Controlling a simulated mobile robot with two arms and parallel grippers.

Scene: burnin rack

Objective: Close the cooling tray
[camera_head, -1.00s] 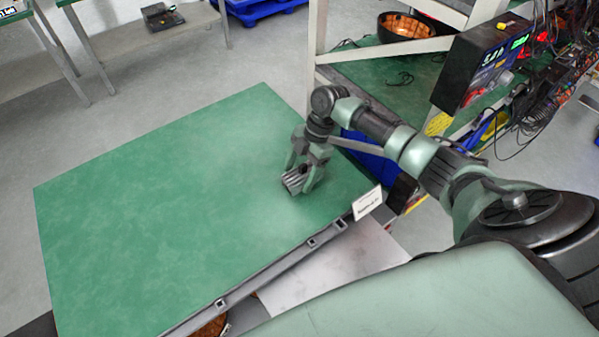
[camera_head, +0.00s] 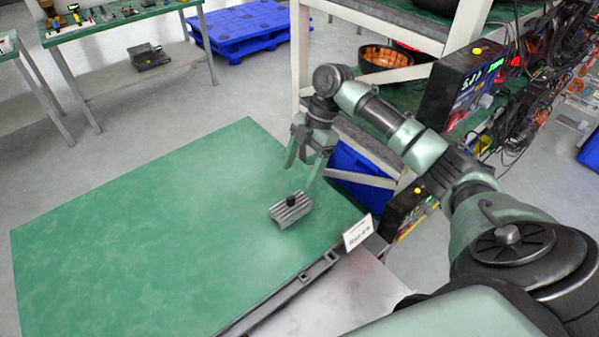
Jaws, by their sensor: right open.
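A grey finned metal block (camera_head: 291,213) with a small black knob on top lies near the right side of the green tabletop (camera_head: 150,220). My right gripper (camera_head: 302,170) is above and behind the block, its two pale green fingers apart and nothing between them. The fingers look clear of the block. I cannot make out a cooling tray for certain. A bare metal surface (camera_head: 350,292) shows beyond the tabletop's front rail, and I cannot tell whether it is part of a tray. My left gripper is not in view.
A white label card (camera_head: 358,233) stands at the tabletop's right corner. A rack with a black-and-orange bowl (camera_head: 384,60), a black display box (camera_head: 460,90) and loose cables stands at the right. A blue pallet (camera_head: 250,35) lies on the floor behind. Most of the tabletop is clear.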

